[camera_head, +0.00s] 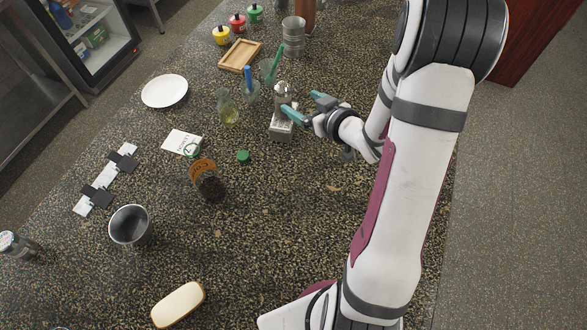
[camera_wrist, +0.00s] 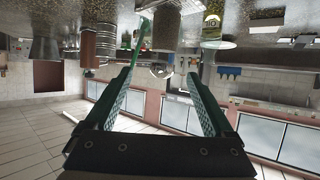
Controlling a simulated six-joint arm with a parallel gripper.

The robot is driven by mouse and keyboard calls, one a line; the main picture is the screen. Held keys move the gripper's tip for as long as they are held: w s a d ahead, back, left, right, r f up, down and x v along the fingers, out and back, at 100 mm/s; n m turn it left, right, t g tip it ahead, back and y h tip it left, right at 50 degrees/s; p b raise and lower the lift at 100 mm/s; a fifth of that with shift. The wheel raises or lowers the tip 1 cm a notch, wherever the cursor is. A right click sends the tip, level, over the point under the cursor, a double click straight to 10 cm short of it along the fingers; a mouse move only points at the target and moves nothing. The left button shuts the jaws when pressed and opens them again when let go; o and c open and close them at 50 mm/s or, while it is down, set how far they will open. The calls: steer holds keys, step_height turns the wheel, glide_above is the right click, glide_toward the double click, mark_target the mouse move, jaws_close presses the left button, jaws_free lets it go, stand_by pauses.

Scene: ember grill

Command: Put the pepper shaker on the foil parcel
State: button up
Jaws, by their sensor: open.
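A shaker with a rounded silver top (camera_head: 282,89), which I take as the pepper shaker, appears upright at the foil parcel (camera_head: 281,130), a silvery block on the counter. It looks to stand on the parcel, but a finger partly covers where they meet, so contact is unclear. My gripper (camera_head: 298,101) is open, its teal fingers apart, just right of the shaker. In the wrist view, the scene is upside down; the silver dome (camera_wrist: 161,71) shows between the open fingers, beyond their tips.
An oil bottle (camera_head: 228,108) and a glass with a blue-handled tool (camera_head: 250,90) stand left of the parcel. A brown-lidded jar (camera_head: 207,181), metal cup (camera_head: 130,226) and another silver-capped shaker (camera_head: 14,243) stand nearer.

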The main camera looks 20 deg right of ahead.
steer(key=s+a+r+m+g, duration=0.2)
steer(key=s+a+g, duration=0.2)
steer(key=s, duration=0.6)
steer(key=s+a+r+m+g, duration=0.3)
steer(key=s+a, duration=0.3)
steer(key=s, duration=0.4)
steer(key=s+a+r+m+g, duration=0.2)
steer(key=s+a+g, duration=0.4)
steer(key=s, duration=0.4)
steer(key=shift+r+m, duration=0.3)
steer(key=shift+r, duration=0.3)
